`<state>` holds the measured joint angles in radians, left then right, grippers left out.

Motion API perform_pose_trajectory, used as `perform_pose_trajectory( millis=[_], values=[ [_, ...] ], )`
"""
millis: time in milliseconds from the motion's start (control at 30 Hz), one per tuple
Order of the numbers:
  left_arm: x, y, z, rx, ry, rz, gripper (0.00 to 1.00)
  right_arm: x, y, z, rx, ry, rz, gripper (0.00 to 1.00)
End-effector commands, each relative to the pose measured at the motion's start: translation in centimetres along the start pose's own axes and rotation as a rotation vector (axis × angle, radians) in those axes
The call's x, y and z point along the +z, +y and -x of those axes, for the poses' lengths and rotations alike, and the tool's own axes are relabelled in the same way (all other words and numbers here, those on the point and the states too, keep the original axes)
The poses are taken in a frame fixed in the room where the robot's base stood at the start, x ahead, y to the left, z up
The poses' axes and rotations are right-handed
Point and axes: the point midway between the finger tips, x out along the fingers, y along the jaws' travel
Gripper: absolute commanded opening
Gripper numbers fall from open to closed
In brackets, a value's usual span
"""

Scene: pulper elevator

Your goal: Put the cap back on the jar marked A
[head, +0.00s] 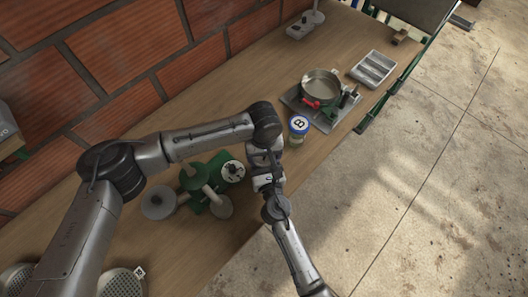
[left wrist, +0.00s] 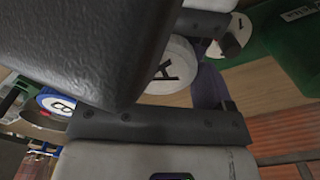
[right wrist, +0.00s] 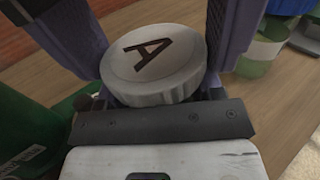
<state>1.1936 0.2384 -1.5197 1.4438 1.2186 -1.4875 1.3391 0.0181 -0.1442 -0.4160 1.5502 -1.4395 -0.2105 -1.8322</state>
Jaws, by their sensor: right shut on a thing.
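The white cap marked A (right wrist: 152,62) sits between the fingers of my right gripper (right wrist: 155,45), which is shut on it, lettered face toward the right wrist camera. The cap also shows in the left wrist view (left wrist: 168,66). My left gripper (head: 259,160) is close to the right one above the front part of the bench; in its own wrist view one finger shows beside the cap, and a large dark part blocks the other side. Whether it is open or shut is unclear. The body of jar A is hidden, so I cannot tell whether the cap touches it.
A jar with a blue-rimmed lid marked B (head: 298,125) stands right of the grippers. A pan on a stand (head: 321,86) and a metal tray (head: 373,68) are beyond it. Green equipment with round discs (head: 195,176) crowds the left.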

Motion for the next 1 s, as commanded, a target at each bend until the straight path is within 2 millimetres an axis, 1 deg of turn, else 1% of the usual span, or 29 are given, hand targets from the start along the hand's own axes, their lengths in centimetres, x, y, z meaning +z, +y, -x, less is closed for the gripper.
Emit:
perform_pose_trajectory(
  millis=[33,200,467,800,1000],
  values=[
    [0.0,0.0,0.0,0.0,0.0,0.001,0.82,0.1,0.0,0.0,0.0,-0.001,0.0,0.0],
    [0.0,0.0,0.0,0.0,0.0,0.001,0.97,0.1,0.0,0.0,0.0,-0.001,0.0,0.0],
    [0.0,0.0,0.3,0.001,0.0,0.001,0.97,0.1,0.0,0.0,0.0,-0.001,0.0,0.0],
    [0.0,0.0,3.9,0.0,0.0,0.002,0.97,0.1,0.0,0.0,0.0,-0.002,0.0,0.0],
    [0.0,0.0,4.5,0.0,-0.001,0.002,0.97,0.1,0.0,0.0,0.0,-0.002,0.0,0.0]
  ],
)
